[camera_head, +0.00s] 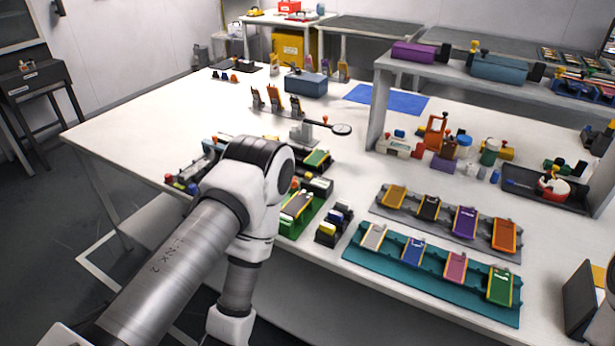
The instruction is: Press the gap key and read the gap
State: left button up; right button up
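I cannot single out a gap key or a gap readout at this size. A dark unit with small coloured knobs (181,183) sits at the left, partly hidden behind my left arm. Pouch cells lie in a teal tray (390,272) and in a grey tray (462,238) at the right. A green fixture (311,213) holds another cell beside my arm. My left arm bends down at the front edge; its gripper is out of frame. My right gripper is not in view either.
A blue mat (386,99) lies behind. A dark tray (545,190) is at the right.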

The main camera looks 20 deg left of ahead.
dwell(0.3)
pick_arm(q)
grip_shut()
dwell(1.1)
